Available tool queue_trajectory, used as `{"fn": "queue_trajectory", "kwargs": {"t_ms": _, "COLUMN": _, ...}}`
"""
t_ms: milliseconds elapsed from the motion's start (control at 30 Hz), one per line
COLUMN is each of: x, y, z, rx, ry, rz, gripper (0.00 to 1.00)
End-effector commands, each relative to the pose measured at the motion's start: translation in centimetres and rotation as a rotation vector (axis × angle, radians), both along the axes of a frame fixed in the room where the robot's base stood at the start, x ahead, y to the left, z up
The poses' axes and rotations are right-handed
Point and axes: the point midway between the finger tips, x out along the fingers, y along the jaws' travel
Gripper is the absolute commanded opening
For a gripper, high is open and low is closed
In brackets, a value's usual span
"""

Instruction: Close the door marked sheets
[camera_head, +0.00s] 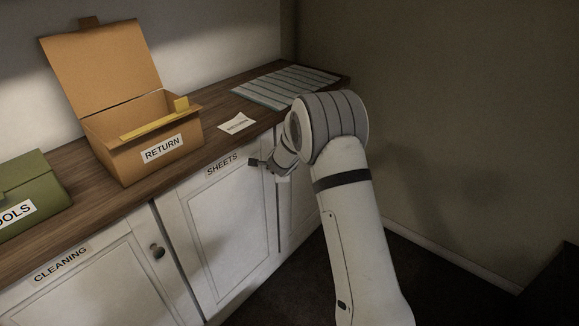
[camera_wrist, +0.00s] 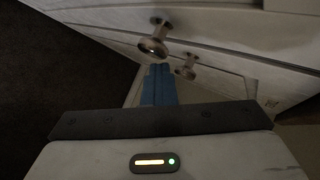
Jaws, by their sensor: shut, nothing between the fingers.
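The door marked SHEETS (camera_head: 226,232) is a white panelled cabinet door under the wooden counter. In the head view it looks about in line with the fronts beside it; whether it is fully closed or slightly ajar I cannot tell. My gripper (camera_head: 260,163) is at the door's upper right corner, right of its label. In the wrist view my blue fingers (camera_wrist: 160,84) are together and empty, close to two round metal knobs, a nearer one (camera_wrist: 153,46) and a farther one (camera_wrist: 186,71). Whether the fingers touch the door is unclear. My arm hides part of the cabinet to the right.
The door marked CLEANING (camera_head: 95,278) is to the left, with a dark knob (camera_head: 158,251). On the counter are an open RETURN box (camera_head: 122,160), a green TOOLS box (camera_head: 40,190), a paper label (camera_head: 236,123) and a striped mat (camera_head: 285,86). A wall stands at the right.

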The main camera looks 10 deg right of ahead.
Motion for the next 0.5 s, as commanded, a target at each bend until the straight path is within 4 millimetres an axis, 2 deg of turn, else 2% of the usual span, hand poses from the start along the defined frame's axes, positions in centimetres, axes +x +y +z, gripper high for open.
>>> {"fn": "queue_trajectory", "kwargs": {"t_ms": 500, "x": 0.55, "y": -0.12, "z": 0.53, "rx": 0.0, "ry": -0.016, "rz": 0.002, "gripper": 0.0}}
